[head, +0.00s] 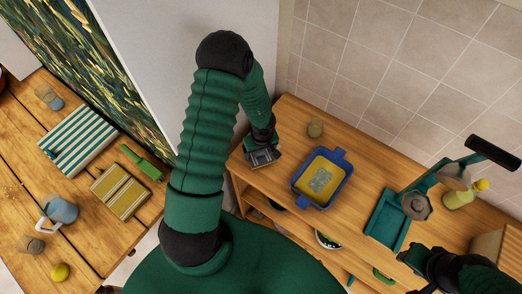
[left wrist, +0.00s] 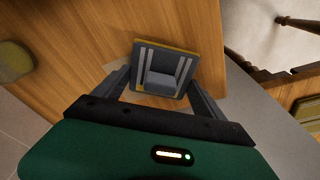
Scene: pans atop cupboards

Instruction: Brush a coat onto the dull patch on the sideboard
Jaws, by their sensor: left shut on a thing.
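My left gripper (head: 262,155) is over the left end of the wooden sideboard (head: 283,125). It is shut on a grey block-like applicator (left wrist: 165,68) with pale stripes and a yellow edge, which shows between the fingers (left wrist: 160,88) in the left wrist view. The applicator is over or on the wood near the edge; I cannot tell if it touches. A blue two-handled dish (head: 343,186) with a yellow inside and a grey speckled area stands right of this gripper.
A small olive jar (head: 315,129) stands behind the dish. A teal machine (head: 387,217) and a yellow-topped bottle (head: 458,198) stand further right. The tiled wall (head: 380,65) is behind.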

